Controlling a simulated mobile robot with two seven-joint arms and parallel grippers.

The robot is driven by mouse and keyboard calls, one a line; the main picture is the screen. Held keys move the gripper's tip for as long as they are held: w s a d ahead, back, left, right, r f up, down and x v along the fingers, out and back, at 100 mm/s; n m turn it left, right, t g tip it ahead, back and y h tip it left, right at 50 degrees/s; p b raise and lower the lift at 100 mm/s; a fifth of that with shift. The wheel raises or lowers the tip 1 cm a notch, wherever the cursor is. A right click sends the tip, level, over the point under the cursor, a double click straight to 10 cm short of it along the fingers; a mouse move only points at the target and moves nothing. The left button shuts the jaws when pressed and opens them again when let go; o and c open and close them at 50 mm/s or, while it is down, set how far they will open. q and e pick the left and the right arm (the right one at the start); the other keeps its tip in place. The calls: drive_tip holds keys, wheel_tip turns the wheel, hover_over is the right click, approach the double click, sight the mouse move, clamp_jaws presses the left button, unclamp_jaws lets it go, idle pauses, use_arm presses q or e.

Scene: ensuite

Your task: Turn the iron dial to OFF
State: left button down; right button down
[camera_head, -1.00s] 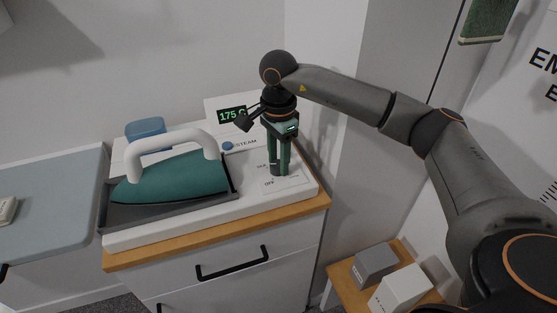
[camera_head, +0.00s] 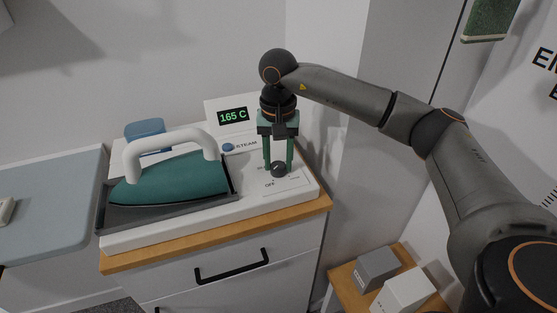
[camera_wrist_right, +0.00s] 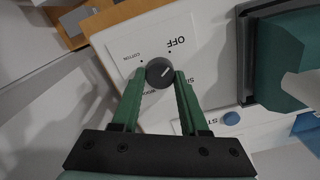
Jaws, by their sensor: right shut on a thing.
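The round dark dial (camera_head: 278,170) sits on the white panel of the ironing station, at its right end. In the right wrist view the dial (camera_wrist_right: 157,76) carries a short pale mark slanting toward the upper right. The word OFF (camera_wrist_right: 175,42) is printed above it with a dot below the word, COTTON to its upper left, and other labels are partly hidden by the fingers. My right gripper (camera_head: 279,163) points down with its green fingers on either side of the dial, shut on it. My left gripper is not in view.
A teal iron (camera_head: 175,181) with a white handle rests in a dark tray left of the dial. A display (camera_head: 233,116) reads 165 C behind it, near a blue STEAM button (camera_head: 228,147). Grey and white boxes (camera_head: 376,268) stand on a low wooden stand at lower right.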

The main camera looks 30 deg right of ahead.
sight(278, 165)
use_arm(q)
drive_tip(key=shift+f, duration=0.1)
use_arm(e)
drive_tip(key=shift+w+n, duration=0.1)
drive_tip(key=shift+n, duration=0.9)
drive_tip(key=shift+r, duration=0.1)
drive_tip(key=shift+c, duration=2.1)
unclamp_jaws()
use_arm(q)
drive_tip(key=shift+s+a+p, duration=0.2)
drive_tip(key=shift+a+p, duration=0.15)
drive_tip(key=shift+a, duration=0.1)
use_arm(e)
wheel_tip(278, 165, up, 12)
drive_tip(key=shift+r, duration=0.2)
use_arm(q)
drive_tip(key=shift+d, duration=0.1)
